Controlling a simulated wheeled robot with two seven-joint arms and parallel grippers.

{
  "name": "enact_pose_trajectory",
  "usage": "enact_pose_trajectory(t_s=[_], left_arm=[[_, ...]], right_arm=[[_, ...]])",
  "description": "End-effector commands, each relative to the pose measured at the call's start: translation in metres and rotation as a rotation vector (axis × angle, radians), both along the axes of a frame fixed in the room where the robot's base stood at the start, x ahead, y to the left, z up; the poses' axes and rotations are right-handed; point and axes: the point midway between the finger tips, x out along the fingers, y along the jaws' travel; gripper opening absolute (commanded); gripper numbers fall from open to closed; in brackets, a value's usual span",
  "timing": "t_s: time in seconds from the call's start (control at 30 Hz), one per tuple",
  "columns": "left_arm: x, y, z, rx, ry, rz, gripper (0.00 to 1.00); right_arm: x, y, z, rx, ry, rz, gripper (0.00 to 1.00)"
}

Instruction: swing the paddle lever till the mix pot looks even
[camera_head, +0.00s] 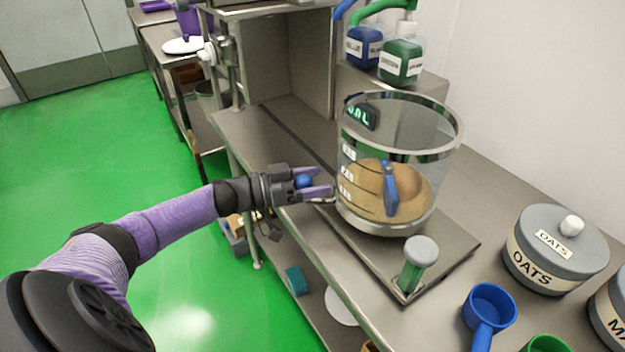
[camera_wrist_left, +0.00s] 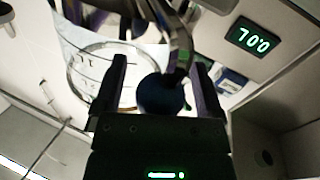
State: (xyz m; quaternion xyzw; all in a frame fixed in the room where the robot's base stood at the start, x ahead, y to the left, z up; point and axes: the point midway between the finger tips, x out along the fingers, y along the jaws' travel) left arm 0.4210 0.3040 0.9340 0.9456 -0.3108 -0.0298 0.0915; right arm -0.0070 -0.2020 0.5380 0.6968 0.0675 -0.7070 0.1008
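The mix pot (camera_head: 398,140) is a clear, metal-rimmed vessel with level marks, standing on a metal base plate. Its brown mix (camera_head: 365,200) shows darker and lighter tan areas. A blue paddle (camera_head: 390,188) stands in the mix. My left gripper (camera_head: 316,181) is at the pot's left side. Its purple fingers are apart on either side of a blue ball knob (camera_head: 303,181). In the left wrist view the dark blue knob (camera_wrist_left: 160,96) sits between the fingers with a gap each side, and a curved metal lever (camera_wrist_left: 181,45) runs from it. My right gripper is out of view.
A green post with a grey knob (camera_head: 421,250) stands on the plate's front corner. An oats jar (camera_head: 553,250) and a blue scoop (camera_head: 489,305) are at the right. Blue (camera_head: 364,46) and green (camera_head: 402,62) bottles stand behind.

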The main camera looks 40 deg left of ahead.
Motion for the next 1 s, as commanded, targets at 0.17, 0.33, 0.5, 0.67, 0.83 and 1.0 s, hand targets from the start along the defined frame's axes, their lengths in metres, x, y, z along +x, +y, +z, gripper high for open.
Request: enact_pose_trajectory(t_s=[0.17, 0.33, 0.5, 0.67, 0.83, 1.0], left_arm=[[-0.002, 0.001, 0.0, 0.0, 0.001, 0.0, 0.89], [-0.022, 0.016, 0.001, 0.002, 0.005, 0.001, 0.89], [-0.053, 0.039, 0.001, 0.001, 0.005, 0.002, 0.89], [-0.074, 0.055, 0.0, 0.002, 0.003, 0.001, 0.89], [-0.08, 0.059, 0.0, -0.001, 0.001, 0.0, 0.89], [-0.08, 0.059, 0.0, 0.0, 0.0, -0.001, 0.89]], right_arm=[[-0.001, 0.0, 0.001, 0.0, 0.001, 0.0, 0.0], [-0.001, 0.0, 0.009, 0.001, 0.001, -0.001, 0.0], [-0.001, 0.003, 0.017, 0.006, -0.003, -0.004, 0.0], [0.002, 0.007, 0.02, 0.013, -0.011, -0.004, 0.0], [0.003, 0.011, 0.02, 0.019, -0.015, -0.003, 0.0], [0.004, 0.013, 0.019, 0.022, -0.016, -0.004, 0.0]])
